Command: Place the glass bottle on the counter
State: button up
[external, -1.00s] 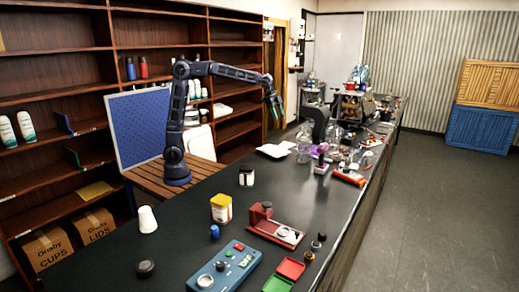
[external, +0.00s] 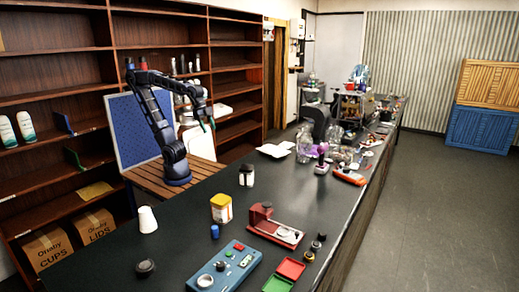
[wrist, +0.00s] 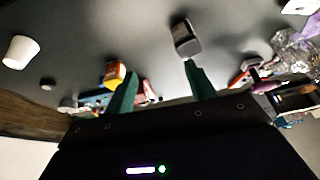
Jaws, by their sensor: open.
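Clear glass vessels stand on the dark counter (external: 185,245) past its middle. One bottle-shaped clear vessel (external: 304,147) stands at their left; I cannot tell for sure that it is the glass bottle. Clear glass also shows at the right edge of the wrist view (wrist: 300,42). My gripper (external: 207,125) is raised at the counter's left back side, left of the glass and well apart from it. In the wrist view its two green fingers (wrist: 160,80) are spread, with nothing held between them.
A small dark jar with a white band (external: 247,174), a yellow tin (external: 221,208), a white cup (external: 147,219), a red stand (external: 272,226) and a blue control box (external: 224,268) are on the counter.

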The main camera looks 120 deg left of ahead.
jog(key=s+d+f, duration=0.2)
jog(key=s+f, duration=0.3)
jog(key=s, duration=0.3)
jog(key=shift+d, duration=0.2)
